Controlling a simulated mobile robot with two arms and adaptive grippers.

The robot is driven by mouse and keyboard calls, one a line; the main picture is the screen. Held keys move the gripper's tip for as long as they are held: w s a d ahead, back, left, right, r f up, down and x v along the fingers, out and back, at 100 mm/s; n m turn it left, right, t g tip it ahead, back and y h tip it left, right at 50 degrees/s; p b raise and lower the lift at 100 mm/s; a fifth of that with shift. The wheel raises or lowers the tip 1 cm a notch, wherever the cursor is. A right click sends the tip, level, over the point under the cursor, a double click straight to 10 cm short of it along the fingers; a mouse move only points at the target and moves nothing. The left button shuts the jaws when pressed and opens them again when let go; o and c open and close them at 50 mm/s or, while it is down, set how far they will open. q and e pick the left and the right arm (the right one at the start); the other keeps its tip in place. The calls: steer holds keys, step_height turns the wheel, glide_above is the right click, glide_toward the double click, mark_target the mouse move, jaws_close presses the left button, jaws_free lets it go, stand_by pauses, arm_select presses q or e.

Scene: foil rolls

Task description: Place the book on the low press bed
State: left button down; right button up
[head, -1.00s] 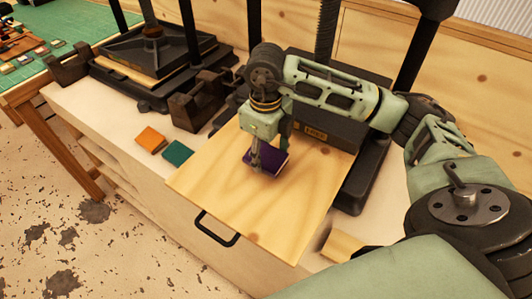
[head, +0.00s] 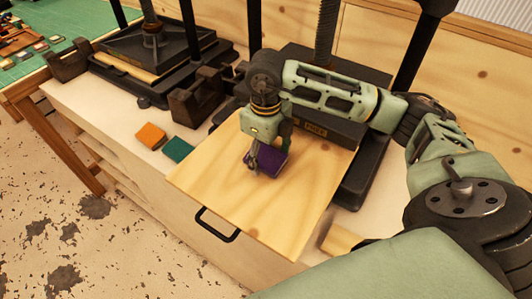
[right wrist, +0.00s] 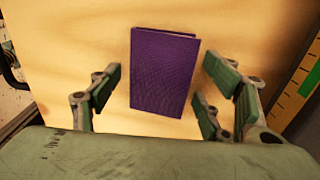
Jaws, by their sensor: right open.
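The purple book (head: 272,165) lies on the pale wooden board with a black handle (head: 225,190), which looks like the low press bed, in front of the right-hand press. In the right wrist view the book (right wrist: 165,65) shows its purple cover and a thin strip of pale page edge. My right gripper (head: 262,158) is just over the book. In the right wrist view its fingers (right wrist: 160,98) are spread on either side of the book's near end, with bare board showing between them and the book. My left gripper is not in view.
An orange block (head: 151,136) and a green block (head: 178,150) lie on the bench left of the board. A second black press (head: 150,60) stands at the back left. The right press's dark posts rise behind my right arm. The board's front is clear.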

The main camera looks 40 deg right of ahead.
mark_target(266, 158)
steer(key=shift+r, duration=0.2)
steer(key=shift+w+r, duration=0.1)
steer(key=shift+r, duration=0.3)
step_height(266, 158, up, 11)
steer(key=b, duration=0.1)
steer(key=shift+b, duration=0.35)
